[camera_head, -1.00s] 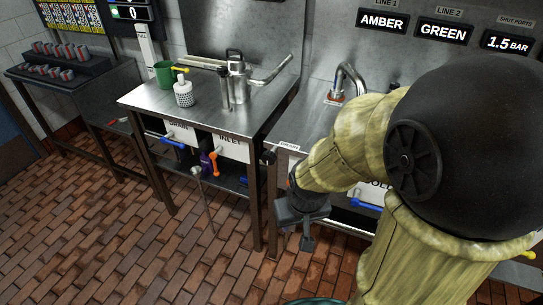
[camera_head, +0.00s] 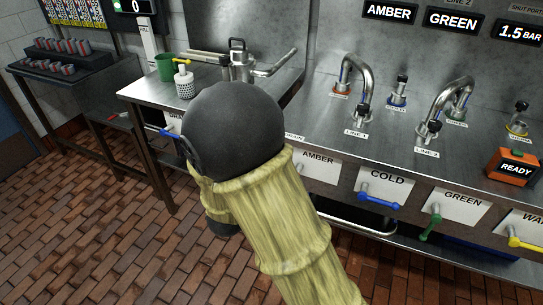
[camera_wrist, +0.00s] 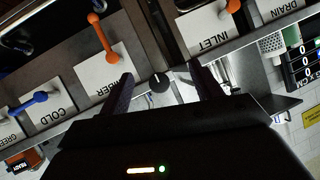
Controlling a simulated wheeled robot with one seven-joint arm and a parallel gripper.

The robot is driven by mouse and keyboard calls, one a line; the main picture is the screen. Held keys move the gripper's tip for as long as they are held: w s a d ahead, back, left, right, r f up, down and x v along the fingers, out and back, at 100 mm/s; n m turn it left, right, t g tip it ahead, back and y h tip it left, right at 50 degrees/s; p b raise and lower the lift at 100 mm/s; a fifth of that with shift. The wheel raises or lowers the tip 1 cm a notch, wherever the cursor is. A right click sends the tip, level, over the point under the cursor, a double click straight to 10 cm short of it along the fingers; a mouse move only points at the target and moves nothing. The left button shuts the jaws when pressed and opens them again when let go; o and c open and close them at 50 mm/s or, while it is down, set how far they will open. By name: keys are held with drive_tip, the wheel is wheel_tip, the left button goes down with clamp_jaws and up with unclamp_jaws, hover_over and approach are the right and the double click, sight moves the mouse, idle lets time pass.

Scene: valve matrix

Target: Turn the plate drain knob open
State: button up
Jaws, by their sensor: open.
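A small round black knob (camera_wrist: 159,82) with a pale pointer mark is on the counter front between the AMBER and INLET panels in the wrist view. It matches the black knob near the small DRAIN label (camera_head: 294,137) at the plate's left end; in the head view it is now hidden behind my arm. My gripper (camera_wrist: 161,70) is open in the wrist view, with one finger on each side of the knob. Nothing is held. I cannot tell whether the fingers touch the knob. The gripper is hidden in the head view.
An orange handle (camera_wrist: 103,38) on the AMBER panel stands close left of the fingers in the wrist view. The blue COLD handle (camera_head: 379,200), green handle (camera_head: 430,227) and yellow handle (camera_head: 526,244) project along the front. The blue handle on the other DRAIN panel (camera_head: 171,133) is further left.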

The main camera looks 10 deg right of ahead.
drive_tip(key=s+t+h, duration=0.1)
drive_tip(key=h, duration=0.1)
drive_tip(key=s+a+m+h+b, duration=0.1)
drive_tip(key=h, duration=0.1)
drive_tip(key=r+m+t+h, duration=0.1)
drive_tip(key=h, duration=0.1)
drive_tip(key=shift+s+a+t+b, duration=0.3)
drive_tip(key=shift+s+b, duration=0.05)
drive_tip(key=shift+s, duration=0.05)
drive_tip(key=shift+w, duration=0.1)
drive_tip(key=b+x, duration=0.1)
drive_tip(key=x, duration=1.6)
drive_tip(key=shift+w+d, duration=0.1)
drive_tip(key=shift+d, duration=0.05)
drive_tip(key=shift+c, duration=0.4)
drive_tip(key=c, duration=0.9)
